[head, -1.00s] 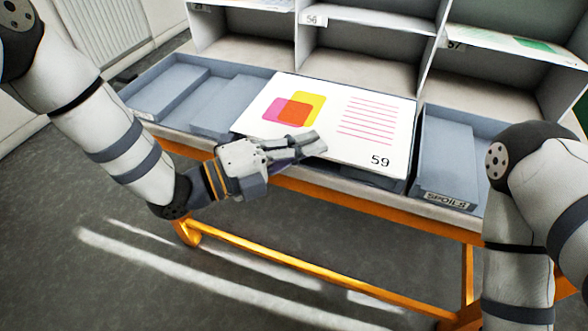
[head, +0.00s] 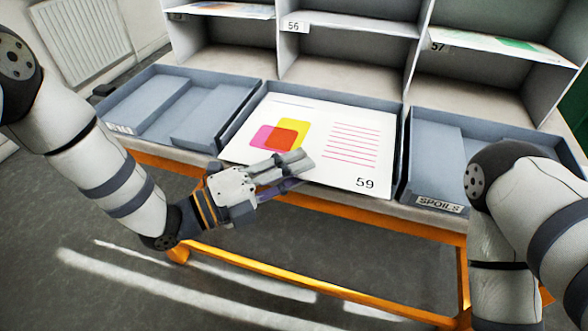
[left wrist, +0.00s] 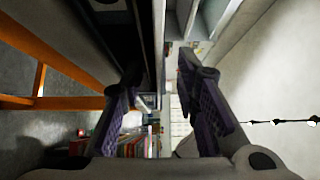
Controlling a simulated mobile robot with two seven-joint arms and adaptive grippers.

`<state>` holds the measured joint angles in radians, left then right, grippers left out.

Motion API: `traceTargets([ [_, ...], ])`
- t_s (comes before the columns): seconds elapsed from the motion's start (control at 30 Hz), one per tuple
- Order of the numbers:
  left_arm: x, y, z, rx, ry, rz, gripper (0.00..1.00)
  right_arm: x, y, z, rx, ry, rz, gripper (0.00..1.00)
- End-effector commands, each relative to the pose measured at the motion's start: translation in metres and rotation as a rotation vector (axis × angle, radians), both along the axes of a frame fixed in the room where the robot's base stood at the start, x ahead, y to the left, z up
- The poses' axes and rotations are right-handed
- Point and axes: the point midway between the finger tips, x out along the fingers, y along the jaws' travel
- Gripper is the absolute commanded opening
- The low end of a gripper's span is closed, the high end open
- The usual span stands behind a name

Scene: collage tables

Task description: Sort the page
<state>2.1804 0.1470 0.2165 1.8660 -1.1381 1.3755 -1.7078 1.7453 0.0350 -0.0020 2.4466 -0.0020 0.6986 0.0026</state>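The page (head: 345,110), a white sheet marked 59 with pink, yellow and orange-red shapes and red lines, lies face up over the middle tray (head: 382,104). Its front edge covers the tray's front wall. My left gripper (head: 289,175) is at the page's front edge, one finger over the page and the other lower, in front. In the left wrist view its two fingers (left wrist: 164,105) stand apart, with an edge running between their levels; I cannot tell whether it is page or tray. My right arm shows at the right, but its gripper is out of view.
A left tray (head: 140,85) has a label partly hidden by my arm. A right tray (head: 425,150) is labelled SPOILS. Behind stand shelf compartments labelled 56 (head: 294,27) and 57 (head: 439,46), with sheets on some upper shelves. An orange frame (head: 300,284) runs below.

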Motion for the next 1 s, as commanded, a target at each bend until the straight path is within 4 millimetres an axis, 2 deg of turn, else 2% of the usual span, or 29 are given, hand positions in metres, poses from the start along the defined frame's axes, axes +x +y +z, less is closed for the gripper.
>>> traceTargets([
  [0.17, -0.007, 0.014, -0.001, 0.001, 0.002, 0.002, 0.28, 0.000, 0.000, 0.000, 0.000, 0.000, 0.000, 0.40],
  [0.4, -0.038, 0.071, -0.001, 0.001, 0.002, 0.004, 0.28, 0.000, 0.000, 0.000, 0.000, 0.000, 0.000, 0.40],
  [0.53, -0.051, 0.093, -0.002, 0.001, 0.001, 0.002, 0.28, 0.000, 0.000, 0.000, 0.000, 0.000, 0.000, 0.40],
  [0.67, -0.057, 0.104, -0.002, 0.000, 0.000, 0.001, 0.28, 0.000, 0.000, 0.000, 0.000, 0.000, 0.000, 0.40],
  [0.87, -0.058, 0.106, -0.001, -0.001, 0.000, 0.000, 0.28, 0.000, 0.000, 0.000, 0.000, 0.000, 0.000, 0.40],
  [0.9, -0.058, 0.105, -0.001, -0.001, 0.000, 0.000, 0.26, 0.000, 0.000, 0.000, 0.000, 0.000, 0.000, 0.40],
  [1.0, -0.059, 0.103, -0.003, -0.017, 0.022, 0.009, 0.03, 0.000, 0.000, 0.000, 0.000, 0.001, 0.000, 0.40],
])
